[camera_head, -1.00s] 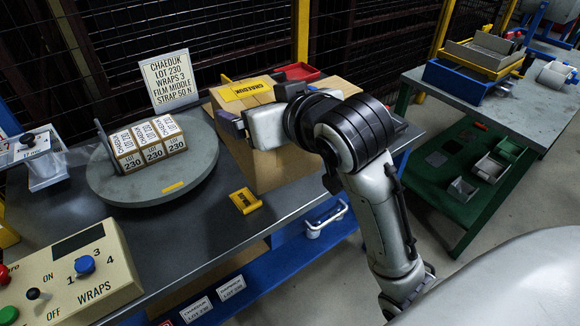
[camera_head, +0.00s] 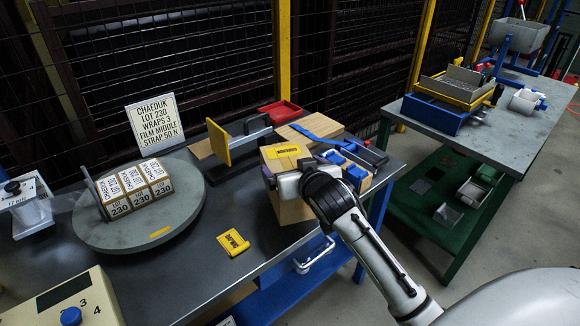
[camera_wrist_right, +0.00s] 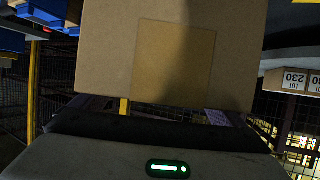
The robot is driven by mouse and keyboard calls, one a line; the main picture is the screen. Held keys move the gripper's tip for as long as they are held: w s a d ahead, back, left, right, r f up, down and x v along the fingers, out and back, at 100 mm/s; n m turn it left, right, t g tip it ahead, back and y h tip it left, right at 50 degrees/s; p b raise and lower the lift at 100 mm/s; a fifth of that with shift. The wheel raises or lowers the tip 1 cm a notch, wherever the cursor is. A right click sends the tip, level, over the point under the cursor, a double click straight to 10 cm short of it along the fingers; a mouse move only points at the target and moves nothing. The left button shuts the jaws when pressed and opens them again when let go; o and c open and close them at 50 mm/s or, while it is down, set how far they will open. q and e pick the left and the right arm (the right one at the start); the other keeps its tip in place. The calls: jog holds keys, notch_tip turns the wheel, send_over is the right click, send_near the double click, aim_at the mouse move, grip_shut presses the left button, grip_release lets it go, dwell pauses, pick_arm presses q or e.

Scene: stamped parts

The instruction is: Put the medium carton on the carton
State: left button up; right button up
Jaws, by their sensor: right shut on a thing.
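My right gripper (camera_head: 277,179) is shut on a brown carton (camera_head: 293,209) with a yellow label on top. In the right wrist view this carton (camera_wrist_right: 175,55) fills the space in front of the fingers, with a tape-like darker patch on its face. The held carton is beside and partly in front of another light-brown carton (camera_head: 318,123) with blue parts across it. I cannot tell whether they touch or what is under the held carton. Small white-topped cartons (camera_head: 135,188) labelled 230 stand in a row on the round turntable (camera_head: 108,232). My left gripper is not in view.
A yellow plate (camera_head: 218,142) stands on a bench fixture, with a red tray (camera_head: 282,112) behind. A yellow tag (camera_head: 233,243) lies on the dark bench (camera_head: 195,270). A sign (camera_head: 155,121) stands behind the turntable. A control box (camera_head: 65,302) is at the lower left.

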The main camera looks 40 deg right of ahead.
jog(key=shift+w+f+b, duration=0.1)
jog(key=shift+f+b, duration=0.25)
jog(key=shift+f, duration=1.95)
jog(key=o, duration=1.7)
jog(key=shift+f, duration=0.5)
jog(key=shift+o, duration=0.3)
jog(key=shift+r, duration=0.1)
